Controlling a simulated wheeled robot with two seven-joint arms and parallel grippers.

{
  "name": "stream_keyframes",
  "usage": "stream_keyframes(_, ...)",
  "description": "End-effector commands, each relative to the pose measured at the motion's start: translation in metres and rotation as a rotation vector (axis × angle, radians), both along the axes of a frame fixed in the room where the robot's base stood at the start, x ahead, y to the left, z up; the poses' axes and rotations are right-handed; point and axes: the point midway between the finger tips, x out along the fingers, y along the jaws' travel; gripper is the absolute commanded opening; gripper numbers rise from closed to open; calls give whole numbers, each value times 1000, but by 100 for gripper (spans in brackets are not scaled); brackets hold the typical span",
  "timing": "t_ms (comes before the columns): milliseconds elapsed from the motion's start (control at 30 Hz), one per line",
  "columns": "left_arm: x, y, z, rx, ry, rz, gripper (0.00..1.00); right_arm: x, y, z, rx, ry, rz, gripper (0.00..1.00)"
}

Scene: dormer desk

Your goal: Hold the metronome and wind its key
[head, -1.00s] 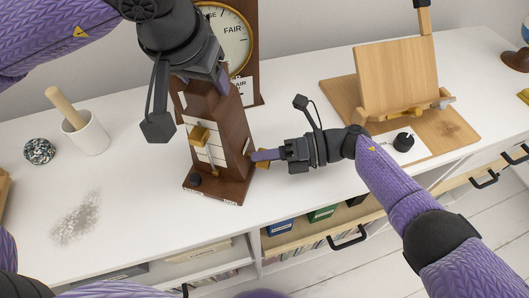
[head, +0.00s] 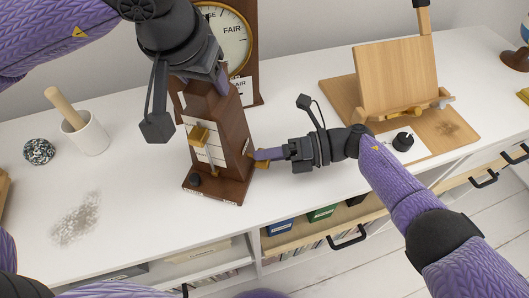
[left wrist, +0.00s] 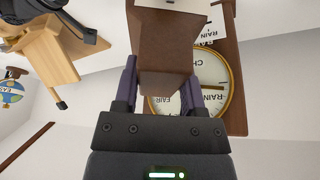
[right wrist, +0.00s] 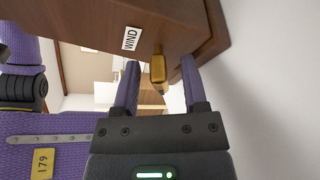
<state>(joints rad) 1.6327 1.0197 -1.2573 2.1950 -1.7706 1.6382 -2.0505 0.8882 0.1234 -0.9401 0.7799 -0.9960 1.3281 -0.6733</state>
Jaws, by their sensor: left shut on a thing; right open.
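The brown wooden metronome (head: 228,142) stands upright on the white desk, with a pale scale and a brass weight (head: 198,136) on its front. My left gripper (head: 200,82) reaches down from above and is shut on the metronome's top; the left wrist view shows its fingers on both sides of the brown body (left wrist: 163,60). The brass key (right wrist: 157,68) sticks out of the metronome's side beside a "WIND" label (right wrist: 131,38). My right gripper (right wrist: 155,85) is open, its fingers on either side of the key with gaps visible. In the head view, its fingertips (head: 262,155) are at the metronome's right side.
A barometer-like dial (head: 226,42) stands close behind the metronome. A wooden easel stand (head: 397,75) is at right, with a black knob (head: 403,141) near it. A white mortar with pestle (head: 88,134) and a speckled ball (head: 39,151) are at left. The front desk is mostly clear.

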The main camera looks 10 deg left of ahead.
Motion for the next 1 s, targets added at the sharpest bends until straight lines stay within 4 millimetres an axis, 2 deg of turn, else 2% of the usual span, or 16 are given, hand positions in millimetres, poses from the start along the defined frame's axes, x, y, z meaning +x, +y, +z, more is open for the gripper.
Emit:
stream_keyframes(200,0,0,0,0,-2,0,0,18,-55,10,-3,-1,-6,56)
stream_keyframes(400,0,0,0,0,-3,0,0,31,-95,18,-3,0,-5,56)
stream_keyframes(533,0,0,0,0,-3,0,0,34,-106,20,-1,0,-3,56)
stream_keyframes(867,0,0,0,0,-3,0,0,34,-106,20,0,0,-1,56)
stream_keyframes(900,0,0,0,0,-3,0,61,34,-106,20,0,0,-1,56)
stream_keyframes(1000,0,0,0,0,-2,0,82,34,-106,20,0,0,-1,56)
